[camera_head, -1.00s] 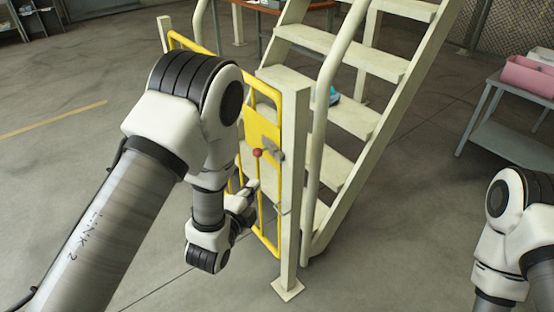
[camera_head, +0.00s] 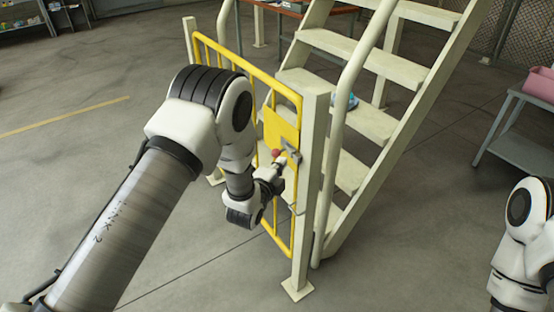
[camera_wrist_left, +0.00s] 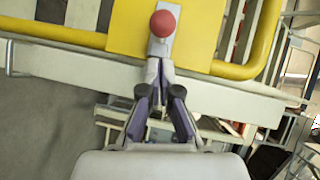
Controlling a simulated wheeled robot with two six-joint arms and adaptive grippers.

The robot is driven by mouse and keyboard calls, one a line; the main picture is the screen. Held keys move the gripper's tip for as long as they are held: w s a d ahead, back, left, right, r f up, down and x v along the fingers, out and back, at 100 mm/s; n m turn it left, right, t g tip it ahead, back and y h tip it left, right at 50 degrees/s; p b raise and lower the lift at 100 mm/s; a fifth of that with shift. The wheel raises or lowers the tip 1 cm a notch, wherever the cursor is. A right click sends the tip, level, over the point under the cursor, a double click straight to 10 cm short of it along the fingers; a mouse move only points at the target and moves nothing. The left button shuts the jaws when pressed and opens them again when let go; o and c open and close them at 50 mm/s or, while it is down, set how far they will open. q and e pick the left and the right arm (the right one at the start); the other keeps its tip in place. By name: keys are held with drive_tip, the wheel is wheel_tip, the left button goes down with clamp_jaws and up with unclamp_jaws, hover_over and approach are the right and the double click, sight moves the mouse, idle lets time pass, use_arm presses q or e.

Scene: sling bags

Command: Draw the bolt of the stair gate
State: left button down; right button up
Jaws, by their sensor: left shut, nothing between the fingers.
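The yellow stair gate (camera_head: 245,68) stands closed against a cream post (camera_head: 309,185) at the foot of the stairs. Its yellow plate (camera_head: 281,128) carries a grey metal bolt (camera_head: 292,150) with a round red knob (camera_head: 276,153). My left gripper (camera_head: 281,161) is just below the knob, its fingers shut and empty. Whether the fingertips touch the bolt I cannot tell. My right gripper is out of view.
Cream stairs (camera_head: 365,118) with a handrail (camera_head: 345,110) rise behind the post. A bluish item (camera_head: 346,101) lies on a step. A grey table (camera_head: 525,148) with a pink bin (camera_head: 541,85) stands at the right. The floor left of the gate is clear.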

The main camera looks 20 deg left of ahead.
use_arm(q)
drive_tip(key=shift+w+a+f, duration=0.2)
drive_tip(key=shift+w+a, duration=0.55)
drive_tip(key=shift+w, duration=0.1)
drive_tip(key=w+a, duration=0.1)
drive_tip(key=w+a+b, duration=0.1)
drive_tip(key=a, duration=0.1)
drive_tip(key=shift+d, duration=0.15)
